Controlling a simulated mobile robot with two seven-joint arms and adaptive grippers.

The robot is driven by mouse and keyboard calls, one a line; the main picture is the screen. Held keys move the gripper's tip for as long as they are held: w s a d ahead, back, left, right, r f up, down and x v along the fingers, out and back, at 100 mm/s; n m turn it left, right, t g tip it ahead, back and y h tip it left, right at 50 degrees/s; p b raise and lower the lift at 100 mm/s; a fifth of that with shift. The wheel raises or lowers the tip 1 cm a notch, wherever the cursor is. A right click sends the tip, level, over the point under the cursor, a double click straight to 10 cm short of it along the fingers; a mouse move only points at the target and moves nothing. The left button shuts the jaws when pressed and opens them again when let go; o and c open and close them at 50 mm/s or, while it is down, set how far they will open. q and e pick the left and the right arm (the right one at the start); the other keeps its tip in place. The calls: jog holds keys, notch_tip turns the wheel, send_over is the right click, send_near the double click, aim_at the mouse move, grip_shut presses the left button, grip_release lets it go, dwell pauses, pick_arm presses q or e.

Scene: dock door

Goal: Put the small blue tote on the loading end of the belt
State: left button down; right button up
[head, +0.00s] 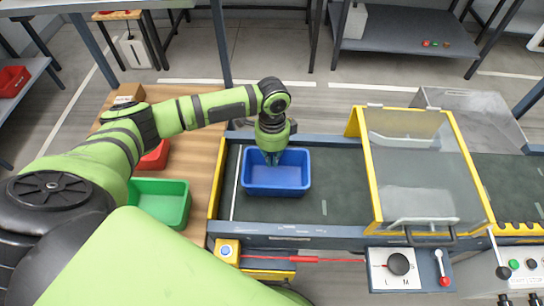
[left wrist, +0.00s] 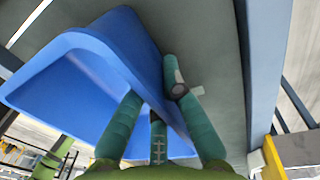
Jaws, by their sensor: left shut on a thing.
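The small blue tote (head: 262,186) is upright over the dark belt (head: 335,190), at its left end, just right of a white line across it. I cannot tell if its base touches the belt. My left gripper (head: 272,156) reaches down to the tote's far wall. In the left wrist view, the gripper (left wrist: 155,95) is shut on the wall of the blue tote (left wrist: 80,75), with fingers on both sides of it. My right gripper is not in view.
A hinged clear guard with a yellow frame (head: 476,185) covers the belt to the right. A green tote (head: 160,200) and a red tote (head: 154,158) stand on the wooden table (head: 205,165) at left. A red pull cord (head: 305,259) and control knob (head: 399,264) are at the front.

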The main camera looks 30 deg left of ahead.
pick_arm(q)
jog(key=c, duration=1.4)
grip_release()
jog(key=shift+f, duration=0.1)
notch_tip(320, 180, up, 12)
jog(key=b, duration=0.1)
jog(key=shift+w+a+r+b, duration=0.2)
jog(key=shift+w+b, duration=0.15)
jog(key=shift+w, duration=0.1)
